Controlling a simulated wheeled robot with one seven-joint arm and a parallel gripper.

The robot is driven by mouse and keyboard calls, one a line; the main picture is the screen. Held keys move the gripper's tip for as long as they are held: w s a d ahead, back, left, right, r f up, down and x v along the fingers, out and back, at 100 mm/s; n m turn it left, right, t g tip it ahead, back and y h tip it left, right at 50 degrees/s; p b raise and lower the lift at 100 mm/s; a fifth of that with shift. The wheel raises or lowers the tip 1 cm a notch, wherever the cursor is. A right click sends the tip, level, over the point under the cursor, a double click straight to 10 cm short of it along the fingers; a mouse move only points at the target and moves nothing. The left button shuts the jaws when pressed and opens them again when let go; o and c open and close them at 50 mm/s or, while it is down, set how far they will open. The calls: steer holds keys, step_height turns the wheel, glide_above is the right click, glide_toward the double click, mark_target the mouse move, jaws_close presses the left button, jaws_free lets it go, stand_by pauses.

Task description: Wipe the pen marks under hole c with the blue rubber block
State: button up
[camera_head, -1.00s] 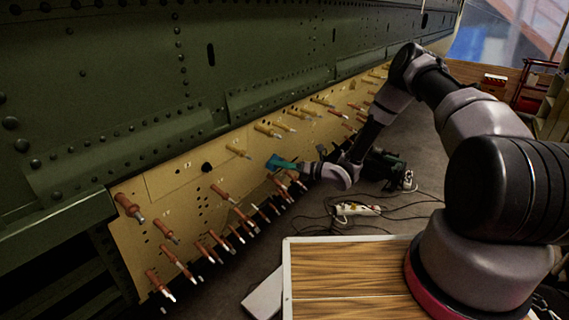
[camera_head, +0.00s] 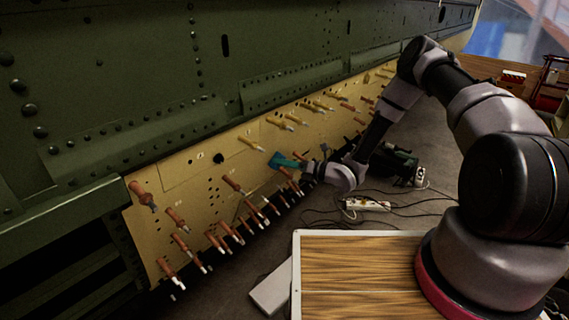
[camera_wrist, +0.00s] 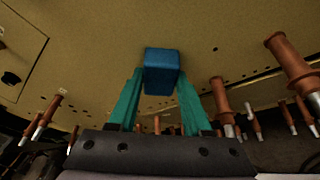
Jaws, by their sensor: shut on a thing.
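The blue rubber block (camera_wrist: 162,72) is held between the green fingers of my gripper (camera_wrist: 160,95) in the wrist view. Its far end is close to the yellow skin panel (camera_wrist: 110,35); I cannot tell whether it touches. In the head view the block (camera_head: 275,160) and my gripper (camera_head: 292,163) are at the middle of the panel (camera_head: 170,180), below a row of yellow pins. Small hole letters show on the panel, but I cannot read which is c. No pen marks can be made out.
Copper-coloured pins (camera_head: 233,183) stick out of the panel around my gripper, and one (camera_wrist: 221,100) is close to the right finger. A wooden-topped surface (camera_head: 350,275) is in front. Cables and a power strip (camera_head: 367,205) lie on the floor.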

steer(key=s+d+f, duration=0.1)
steer(key=s+d, duration=0.2)
steer(key=d, duration=0.1)
steer(key=shift+s+d+f, duration=0.25)
steer(key=shift+d, duration=0.1)
steer(key=shift+s+d+f, duration=0.2)
steer(key=shift+s+d, duration=0.25)
steer(key=shift+d, duration=0.15)
steer(key=shift+s+d+f, duration=0.15)
steer(key=shift+s+d, duration=0.3)
steer(key=shift+d, duration=0.1)
